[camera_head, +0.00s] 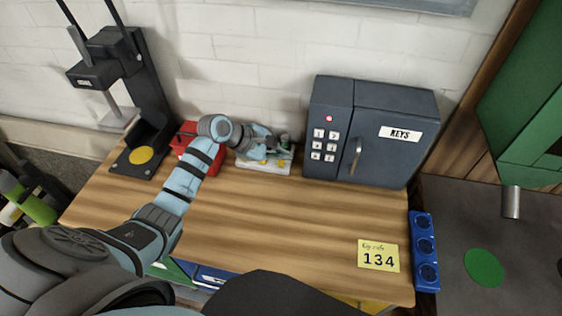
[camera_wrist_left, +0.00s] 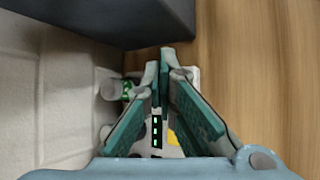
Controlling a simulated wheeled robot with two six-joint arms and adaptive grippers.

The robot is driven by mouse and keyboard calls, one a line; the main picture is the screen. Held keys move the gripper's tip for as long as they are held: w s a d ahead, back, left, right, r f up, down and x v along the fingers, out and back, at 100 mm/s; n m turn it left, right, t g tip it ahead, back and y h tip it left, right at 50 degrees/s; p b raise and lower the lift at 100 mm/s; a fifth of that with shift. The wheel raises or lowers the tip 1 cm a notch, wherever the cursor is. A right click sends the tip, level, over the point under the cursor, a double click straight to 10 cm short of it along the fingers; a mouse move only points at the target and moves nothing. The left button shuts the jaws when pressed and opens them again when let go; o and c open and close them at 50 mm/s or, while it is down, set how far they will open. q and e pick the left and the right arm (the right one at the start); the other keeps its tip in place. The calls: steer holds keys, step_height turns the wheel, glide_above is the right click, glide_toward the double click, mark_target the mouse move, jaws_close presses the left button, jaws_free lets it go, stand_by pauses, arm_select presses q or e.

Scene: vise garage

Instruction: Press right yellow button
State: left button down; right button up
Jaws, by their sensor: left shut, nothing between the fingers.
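A small white device (camera_head: 266,168) lies on the wooden table near the wall, mostly under my left gripper (camera_head: 285,144). Small yellow spots that look like buttons show along its front; one yellow button (camera_wrist_left: 173,137) shows between the fingers in the left wrist view. A green-lit display (camera_wrist_left: 156,131) shows beside it there. My left gripper is shut and empty, its fingertips (camera_wrist_left: 164,55) together over the right part of the device. I cannot tell whether the tips touch it. The right yellow button cannot be made out clearly behind the fingers. My right gripper is not in view.
A dark key safe (camera_head: 382,138) with a keypad stands close right of the gripper. A red box (camera_head: 187,134) is beside my left arm, and a black press (camera_head: 145,152) is farther left. A yellow note (camera_head: 378,255) lies front right. The middle tabletop is clear.

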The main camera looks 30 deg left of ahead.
mark_target(281, 164)
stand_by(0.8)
arm_select(q)
steer(key=shift+f+b, duration=0.45)
steer(key=shift+b, duration=0.15)
steer(key=shift+f+b, duration=0.45)
steer(key=shift+b, duration=0.1)
stand_by(0.4)
stand_by(0.3)
steer(key=shift+r+p, duration=0.55)
steer(key=shift+r, duration=0.35)
step_height(281, 164, up, 5)
steer(key=p, duration=0.3)
